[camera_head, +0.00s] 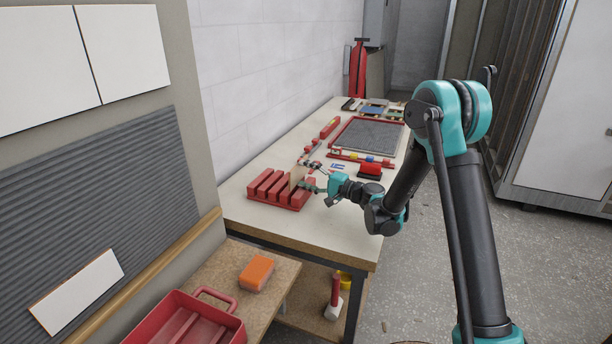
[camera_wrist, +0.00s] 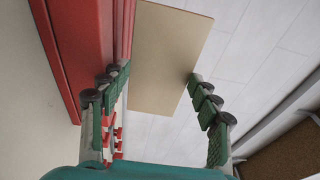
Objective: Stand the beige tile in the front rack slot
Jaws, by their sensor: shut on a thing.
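The beige tile (camera_head: 296,177) stands roughly upright at the right end of the red slotted rack (camera_head: 260,186) in the head view. My gripper (camera_head: 311,176) reaches it from the right and is shut on it. The red rack (camera_wrist: 80,40) is close along the left there. The tile's lower edge is hidden, so I cannot tell whether it sits in a slot or just above it.
A red-framed grey panel (camera_head: 368,137) and small tools lie farther back on the table. A red block-like item (camera_head: 370,170) stands right of the rack. The table front (camera_head: 310,238) is clear. An orange sponge (camera_head: 256,272) and red tray (camera_head: 185,325) sit on a lower bench.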

